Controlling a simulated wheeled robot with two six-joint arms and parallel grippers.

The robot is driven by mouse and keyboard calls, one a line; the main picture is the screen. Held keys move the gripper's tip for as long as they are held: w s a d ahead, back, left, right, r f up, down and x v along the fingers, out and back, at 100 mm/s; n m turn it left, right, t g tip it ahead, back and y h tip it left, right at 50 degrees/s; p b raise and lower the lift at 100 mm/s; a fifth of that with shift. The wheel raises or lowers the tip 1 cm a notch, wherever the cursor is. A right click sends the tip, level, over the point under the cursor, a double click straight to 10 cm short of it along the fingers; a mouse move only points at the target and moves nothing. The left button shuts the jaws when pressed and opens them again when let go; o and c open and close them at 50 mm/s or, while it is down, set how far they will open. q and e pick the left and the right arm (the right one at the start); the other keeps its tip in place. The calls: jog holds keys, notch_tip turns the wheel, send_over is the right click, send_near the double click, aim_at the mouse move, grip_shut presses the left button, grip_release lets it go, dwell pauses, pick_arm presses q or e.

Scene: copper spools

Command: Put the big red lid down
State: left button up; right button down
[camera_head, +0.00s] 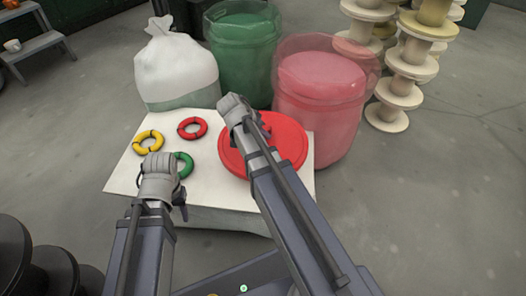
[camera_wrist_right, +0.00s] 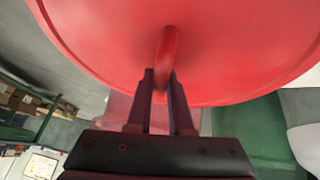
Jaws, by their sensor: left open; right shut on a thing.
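The big red lid (camera_head: 292,142) is a round red disc at the right part of the white-topped table (camera_head: 124,172). It fills the top of the right wrist view (camera_wrist_right: 240,60). My right gripper (camera_wrist_right: 163,88) is shut on the lid's upright red handle (camera_wrist_right: 167,48). In the head view my right arm covers part of the lid. I cannot tell whether the lid touches the tabletop. My left gripper (camera_head: 180,200) is open, near the table's front left edge, close to the green ring (camera_head: 184,164).
A yellow ring (camera_head: 148,141) and a red ring (camera_head: 192,128) lie on the table. Behind it stand a white sack (camera_head: 178,62), a green bin (camera_head: 243,50) and a translucent red bin (camera_head: 322,100). Stacked spools (camera_head: 412,70) stand back right. Floor is clear at right.

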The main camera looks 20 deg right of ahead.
pick_arm(q)
jog(key=shift+f+b, duration=0.4)
jog(key=shift+f, duration=0.55)
pick_arm(e)
jog(key=shift+f, duration=0.95)
pick_arm(q)
jog(key=shift+f, duration=0.1)
pick_arm(e)
jog(key=shift+f, duration=0.1)
pick_arm(q)
notch_tip(320, 180, down, 4)
jog(key=b, duration=0.3)
jog(key=shift+r+b, duration=0.25)
jog(key=shift+b, duration=0.05)
pick_arm(e)
notch_tip(320, 180, down, 4)
jog(key=shift+r, duration=0.25)
jog(key=shift+f, duration=0.15)
jog(key=c, duration=0.8)
grip_release()
pick_arm(q)
jog(key=shift+f, duration=0.15)
